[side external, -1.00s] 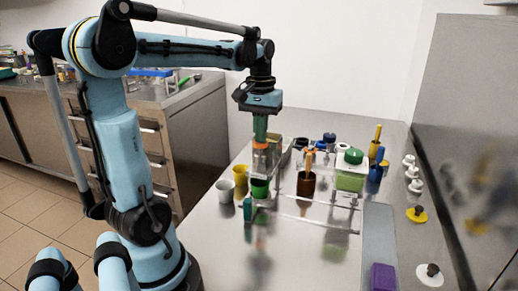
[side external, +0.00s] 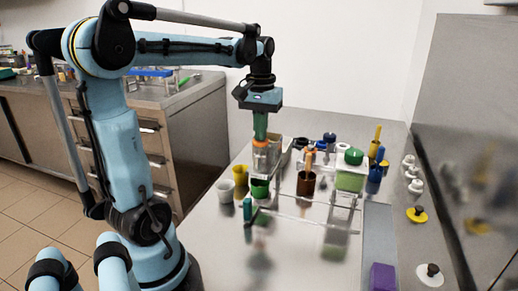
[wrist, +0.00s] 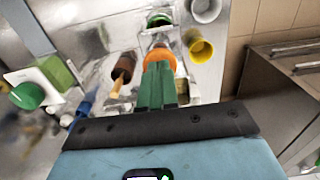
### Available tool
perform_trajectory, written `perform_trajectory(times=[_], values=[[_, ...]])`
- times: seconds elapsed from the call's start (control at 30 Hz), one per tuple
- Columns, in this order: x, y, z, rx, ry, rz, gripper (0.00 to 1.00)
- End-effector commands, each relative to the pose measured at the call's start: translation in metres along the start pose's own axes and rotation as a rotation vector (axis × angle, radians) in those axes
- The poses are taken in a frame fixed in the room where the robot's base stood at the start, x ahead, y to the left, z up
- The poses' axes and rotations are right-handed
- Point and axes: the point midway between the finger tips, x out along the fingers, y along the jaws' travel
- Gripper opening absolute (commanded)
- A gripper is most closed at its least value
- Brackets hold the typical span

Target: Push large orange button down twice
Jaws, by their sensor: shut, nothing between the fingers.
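The large orange button (side external: 260,145) sits at the back left of the clear stand on the steel counter. It also shows in the wrist view as an orange disc (wrist: 160,54) just beyond my fingertips. My gripper (side external: 260,137) points straight down over the button, its green fingers shut together with nothing between them. In the wrist view, the fingertips (wrist: 159,66) overlap the near part of the button. I cannot tell whether they touch it or hover just above. The fingers hide part of the button.
Close by are a green cup (side external: 260,188), a yellow cup (side external: 241,178), a white cup (side external: 225,190) and a brown container (side external: 306,184). The front counter is clear beside a purple block (side external: 382,277).

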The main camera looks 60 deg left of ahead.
Motion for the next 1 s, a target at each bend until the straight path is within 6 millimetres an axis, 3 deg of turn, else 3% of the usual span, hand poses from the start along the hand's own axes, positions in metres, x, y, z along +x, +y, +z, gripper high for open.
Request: perform_trajectory(times=[0.43, 1.0], values=[[-0.023, 0.0, 0.0, 0.0, 0.001, 0.0, 0.0], [-0.025, 0.0, 0.0, 0.0, 0.0, 0.0, 0.0]])
